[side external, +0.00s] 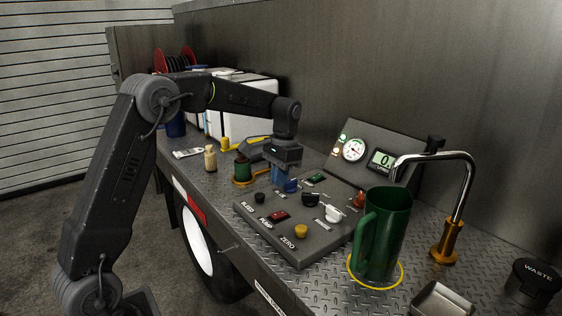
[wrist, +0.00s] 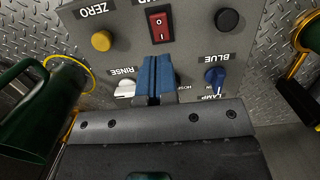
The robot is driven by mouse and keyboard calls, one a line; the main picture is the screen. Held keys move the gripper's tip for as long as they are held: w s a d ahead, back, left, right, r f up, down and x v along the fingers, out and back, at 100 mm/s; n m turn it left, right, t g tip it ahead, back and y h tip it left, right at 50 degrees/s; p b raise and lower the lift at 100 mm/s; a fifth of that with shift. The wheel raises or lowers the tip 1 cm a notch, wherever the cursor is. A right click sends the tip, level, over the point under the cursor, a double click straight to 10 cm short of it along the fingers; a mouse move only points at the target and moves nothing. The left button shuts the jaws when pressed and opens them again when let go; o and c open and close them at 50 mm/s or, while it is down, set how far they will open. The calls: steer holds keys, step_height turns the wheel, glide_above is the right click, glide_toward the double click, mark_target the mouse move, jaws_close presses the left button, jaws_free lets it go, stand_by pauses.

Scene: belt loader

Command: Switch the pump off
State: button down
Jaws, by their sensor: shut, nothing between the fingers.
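The pump switch is a red rocker (side external: 278,216) above the PUMP label on the grey control panel (side external: 262,228). In the wrist view the red rocker (wrist: 160,26) sits in a black frame at the top, with a 0 mark visible. I cannot tell which side is pressed. My gripper (side external: 284,184) is over the back left part of the panel, apart from the rocker. In the wrist view my gripper's blue fingers (wrist: 155,80) are together and empty, pointing toward the rocker. The fingers and palm hide the panel's middle.
Near the rocker are a yellow ZERO button (side external: 301,231), a black button (side external: 260,197), a white RINSE knob (side external: 333,213) and a blue knob (wrist: 215,78). A green jug (side external: 383,235) stands right of the panel by a curved spout (side external: 465,185). A gauge (side external: 353,149) and display stand behind.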

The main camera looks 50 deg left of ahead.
mark_target(273, 216)
steer(key=r, duration=0.5)
steer(key=shift+w, duration=0.3)
steer(key=shift+d, duration=0.1)
steer(key=shift+s+d+r, duration=0.1)
steer(key=shift+s+d, duration=0.1)
steer(key=shift+s, duration=0.15)
steer(key=f, duration=0.4)
steer(key=s+f, duration=0.1)
steer(key=f, duration=0.4)
steer(key=s+f, duration=0.1)
steer(key=f, duration=0.4)
